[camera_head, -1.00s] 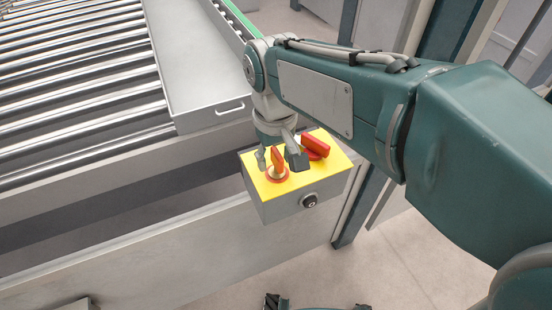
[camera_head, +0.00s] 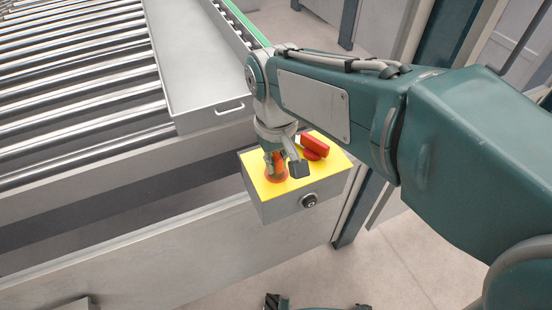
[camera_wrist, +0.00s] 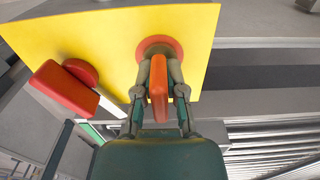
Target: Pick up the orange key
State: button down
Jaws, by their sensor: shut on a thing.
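The orange key (camera_wrist: 158,92) stands in a red round base on the yellow top of a grey control box. In the wrist view my gripper (camera_wrist: 160,78) has its two fingers around the key, one on each side, shut on it. The key also shows in the head view (camera_head: 275,172), partly hidden by my gripper (camera_head: 275,165). The key appears still seated in its red base (camera_wrist: 160,46).
A red rotary switch (camera_wrist: 68,88) sits on the same yellow plate (camera_wrist: 110,35), beside the key. The grey box (camera_head: 285,207) has a black round lock on its front. A roller conveyor (camera_head: 75,90) lies to the left with a flat grey panel (camera_head: 195,65).

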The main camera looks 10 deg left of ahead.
notch_tip(320, 180, up, 3)
jog(key=shift+r, duration=0.1)
jog(key=s+d+r, duration=0.7)
jog(key=s+r, duration=0.2)
jog(key=s, duration=0.2)
jog(key=shift+s+d+r, duration=0.35)
jog(key=shift+s+d, duration=0.05)
